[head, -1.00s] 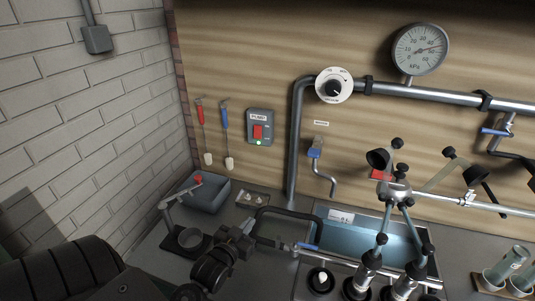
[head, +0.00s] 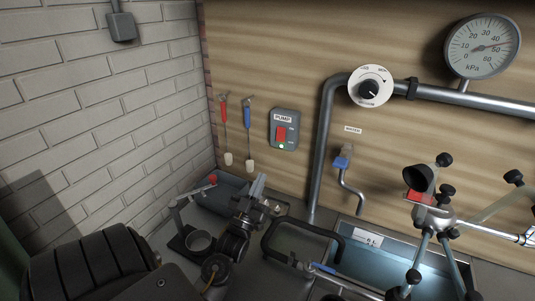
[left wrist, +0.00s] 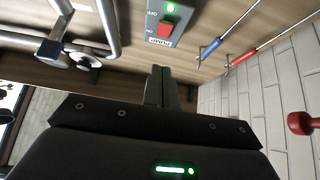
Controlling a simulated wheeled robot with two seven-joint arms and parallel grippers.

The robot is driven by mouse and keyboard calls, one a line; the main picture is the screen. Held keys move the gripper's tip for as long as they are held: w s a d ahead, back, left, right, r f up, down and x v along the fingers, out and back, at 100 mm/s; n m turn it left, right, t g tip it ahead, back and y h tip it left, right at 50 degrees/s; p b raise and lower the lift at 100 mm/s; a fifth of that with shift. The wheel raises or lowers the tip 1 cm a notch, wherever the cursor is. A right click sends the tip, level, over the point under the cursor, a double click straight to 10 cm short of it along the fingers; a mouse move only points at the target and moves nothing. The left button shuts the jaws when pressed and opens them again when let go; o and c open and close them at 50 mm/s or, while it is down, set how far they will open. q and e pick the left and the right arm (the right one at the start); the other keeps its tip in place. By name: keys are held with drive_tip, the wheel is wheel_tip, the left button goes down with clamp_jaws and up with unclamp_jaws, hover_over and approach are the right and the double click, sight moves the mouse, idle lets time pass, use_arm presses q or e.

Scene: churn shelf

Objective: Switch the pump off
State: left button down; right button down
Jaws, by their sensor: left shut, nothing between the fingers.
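The pump switch (head: 284,128) is a grey box labelled PUMP on the wooden wall, with a red rocker (head: 281,134) and a lit green lamp (head: 281,147) below it. In the left wrist view the switch box (left wrist: 181,14) appears upside down at the top, with its red rocker (left wrist: 166,29) and green lamp lit. My left gripper (head: 261,180) is shut and empty, below and slightly left of the switch in the head view, apart from it. Its fingers (left wrist: 160,75) point toward the wall in the left wrist view. My right gripper is not in view.
Red and blue brushes (head: 248,118) hang left of the switch. A pipe (head: 323,150) with a round dial (head: 371,86) and a blue-handled tap (head: 343,160) are to its right. A grey bin (head: 225,195) and a sink (head: 385,265) are below. A brick wall borders the left.

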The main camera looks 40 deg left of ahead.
sight(282, 142)
use_arm(q)
drive_tip(key=x, duration=0.3)
drive_tip(key=w+f+x, duration=0.1)
drive_tip(key=x, duration=0.3)
drive_tip(key=f+x, duration=0.1)
drive_tip(key=x, duration=0.3)
drive_tip(key=shift+w+a+r+b, duration=0.1)
drive_tip(key=shift+w+a+b, duration=0.25)
drive_tip(key=shift+w+a, duration=0.05)
drive_tip(key=shift+w, duration=0.25)
drive_tip(key=shift+r, duration=0.1)
drive_tip(key=shift+w+a+f+b, duration=0.25)
drive_tip(key=shift+w+f+b, duration=0.1)
drive_tip(key=shift+w+b, duration=0.3)
drive_tip(key=b+v, duration=0.1)
drive_tip(key=v, duration=1)
